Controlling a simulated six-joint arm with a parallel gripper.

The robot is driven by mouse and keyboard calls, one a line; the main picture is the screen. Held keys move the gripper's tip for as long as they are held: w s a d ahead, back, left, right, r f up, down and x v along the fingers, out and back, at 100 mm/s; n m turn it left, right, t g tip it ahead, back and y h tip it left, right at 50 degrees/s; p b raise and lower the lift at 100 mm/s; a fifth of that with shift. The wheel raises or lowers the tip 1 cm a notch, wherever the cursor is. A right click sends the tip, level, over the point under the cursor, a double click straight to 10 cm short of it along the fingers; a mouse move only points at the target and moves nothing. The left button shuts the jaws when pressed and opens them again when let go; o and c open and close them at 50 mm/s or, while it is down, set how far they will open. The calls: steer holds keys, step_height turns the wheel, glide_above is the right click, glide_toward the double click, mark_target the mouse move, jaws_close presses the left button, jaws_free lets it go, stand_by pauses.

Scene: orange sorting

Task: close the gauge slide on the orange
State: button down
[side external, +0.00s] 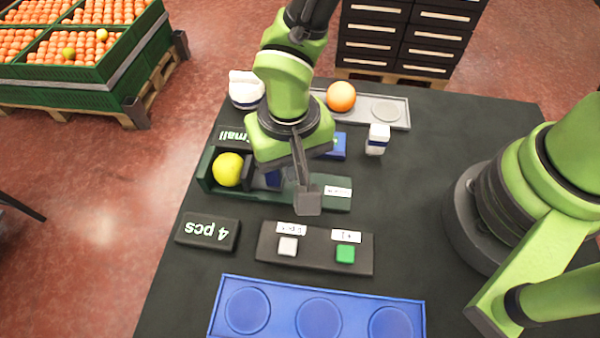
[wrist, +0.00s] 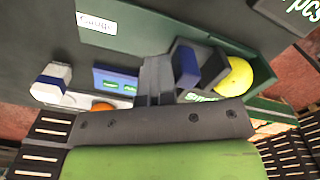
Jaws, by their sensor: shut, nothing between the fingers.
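The gauge (side external: 325,201) is a dark green channel on the black table, with a white label at its right end. A yellow-green orange (side external: 228,169) sits in its left end; it also shows in the wrist view (wrist: 236,77). The dark slide with a blue block (side external: 272,178) stands right beside the orange; I cannot tell whether they touch. The blue block also shows in the wrist view (wrist: 186,66). My gripper (side external: 307,201) is shut and empty, low over the gauge on the label side of the blue block. My wrist partly hides the channel.
A button panel (side external: 315,262) with white and green buttons and a blue tray (side external: 283,293) with round recesses lie in front. Behind are an orange fruit (side external: 341,96) on a grey tray (side external: 399,118), a blue-white bottle (side external: 377,139) and a blue box (side external: 336,148). A "4 pcs" block (side external: 208,233) stands left.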

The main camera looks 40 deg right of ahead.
steer(key=shift+s+d, duration=0.65)
steer(key=shift+r, duration=0.2)
step_height(320, 180, up, 8)
steer(key=shift+f, duration=0.15)
stand_by(0.7)
steer(key=d+r+t+y, duration=0.2)
steer(key=d+r+t, duration=0.1)
steer(key=d+r, duration=0.75)
steer(key=s+d+r+m+t, duration=0.1)
steer(key=s+d+r+t, duration=0.3)
steer(key=s+d+r, duration=0.2)
steer(key=v, duration=0.3)
steer(key=shift+s+d, duration=0.15)
steer(key=shift+s, duration=0.3)
